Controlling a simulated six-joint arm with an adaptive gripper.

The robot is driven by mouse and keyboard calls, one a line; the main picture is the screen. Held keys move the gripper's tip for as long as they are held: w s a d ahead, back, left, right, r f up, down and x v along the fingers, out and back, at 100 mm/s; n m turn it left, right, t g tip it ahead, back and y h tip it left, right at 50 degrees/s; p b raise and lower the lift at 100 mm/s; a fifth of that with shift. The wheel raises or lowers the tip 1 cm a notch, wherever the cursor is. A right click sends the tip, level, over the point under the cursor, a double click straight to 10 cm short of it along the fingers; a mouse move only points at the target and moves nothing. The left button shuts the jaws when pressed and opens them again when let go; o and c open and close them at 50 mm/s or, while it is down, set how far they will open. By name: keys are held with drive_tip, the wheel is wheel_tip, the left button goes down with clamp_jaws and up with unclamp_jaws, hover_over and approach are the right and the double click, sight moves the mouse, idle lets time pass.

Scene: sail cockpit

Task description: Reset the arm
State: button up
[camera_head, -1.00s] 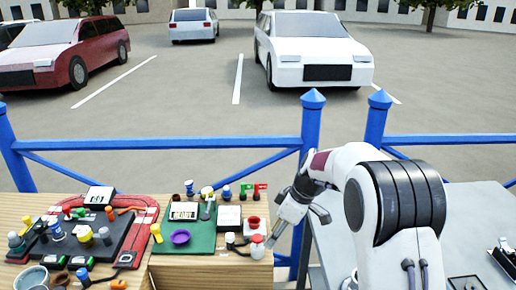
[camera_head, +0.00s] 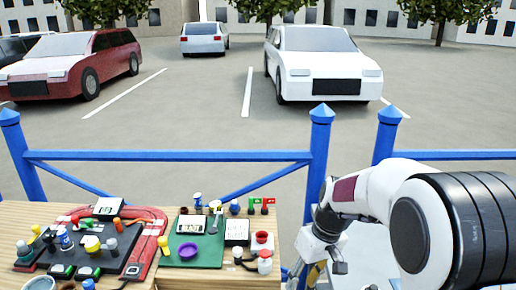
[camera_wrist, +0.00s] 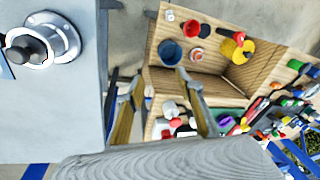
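My gripper (camera_head: 312,268) hangs just right of the wooden bench, near the gap beside the grey table. In the wrist view my gripper (camera_wrist: 160,78) shows two fingers spread apart with no object between them. My arm reaches in from the right of the head view, its elbow large in front. A white jar with a red top (camera_head: 265,262) stands on the bench's right edge, left of the gripper and apart from it.
The wooden bench (camera_head: 215,280) carries a green board (camera_head: 205,257) with a purple bowl (camera_head: 188,252), and a dark panel with coloured knobs (camera_head: 85,245). A grey table surface (camera_wrist: 50,110) lies left in the wrist view. A blue railing (camera_head: 150,156) runs behind; cars are parked beyond.

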drive_tip(key=s+d+r+m+t, duration=0.1)
drive_tip(key=s+r, duration=0.3)
drive_tip(key=s, duration=0.4)
drive_tip(key=s+d+r+m+t+h, duration=0.1)
drive_tip(key=s+d+r+m+t, duration=0.1)
drive_tip(key=s+r, duration=0.3)
drive_tip(key=s+d+r+m+t+h, duration=0.1)
drive_tip(key=s+d+r+m+t, duration=0.1)
drive_tip(key=s, duration=1.1)
drive_tip(key=shift+s+d+r, duration=0.2)
drive_tip(key=shift+d+r, duration=0.35)
drive_tip(key=shift+r, duration=0.65)
